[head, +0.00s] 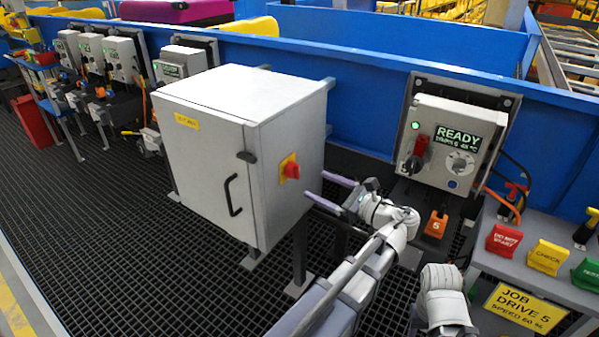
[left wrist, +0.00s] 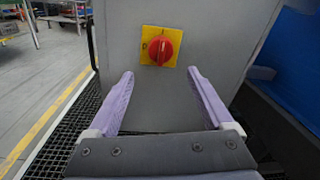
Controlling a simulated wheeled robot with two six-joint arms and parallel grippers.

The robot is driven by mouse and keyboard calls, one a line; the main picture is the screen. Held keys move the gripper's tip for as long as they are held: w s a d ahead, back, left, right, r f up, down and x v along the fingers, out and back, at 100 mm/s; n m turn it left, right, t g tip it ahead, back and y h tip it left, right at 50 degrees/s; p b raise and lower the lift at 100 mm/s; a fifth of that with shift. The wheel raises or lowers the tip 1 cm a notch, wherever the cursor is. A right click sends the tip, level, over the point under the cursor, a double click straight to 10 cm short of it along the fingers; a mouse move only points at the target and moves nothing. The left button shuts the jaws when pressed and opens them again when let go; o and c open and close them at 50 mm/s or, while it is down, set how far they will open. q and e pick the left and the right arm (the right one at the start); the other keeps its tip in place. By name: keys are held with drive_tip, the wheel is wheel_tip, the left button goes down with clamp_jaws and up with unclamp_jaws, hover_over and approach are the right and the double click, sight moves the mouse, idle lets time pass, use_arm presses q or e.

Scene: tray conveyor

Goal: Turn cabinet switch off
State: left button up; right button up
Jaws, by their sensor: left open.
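The grey cabinet (head: 240,140) stands in the middle of the head view with its door closed. Its red rotary switch (head: 291,170) sits on a yellow plate on the side facing my arms. In the left wrist view the red switch (left wrist: 160,48) is ahead, a little above the fingertips and between them. My left gripper (head: 330,188) is open and empty, its purple fingers pointing at the cabinet's side below and right of the switch. The fingers look apart from the switch. My right gripper is not visible; a white arm link of mine shows at the bottom.
A drive box with a READY display (head: 447,147) hangs on the blue wall (head: 370,75) to the right. A grey stand with red, yellow and green blocks (head: 547,257) is at the lower right. Dark grating floor (head: 110,230) lies open at the left.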

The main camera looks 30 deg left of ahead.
sight(299, 174)
use_arm(q)
drive_tip(key=shift+w+a+r, duration=0.1)
drive_tip(key=shift+w+a, duration=0.1)
drive_tip(key=shift+a, duration=1.1)
drive_tip(key=shift+w+a+r, duration=0.1)
drive_tip(key=shift+w+a, duration=0.1)
drive_tip(key=shift+a, duration=1.1)
drive_tip(key=shift+w+a, duration=0.2)
drive_tip(key=shift+a, duration=1.1)
clamp_jaws()
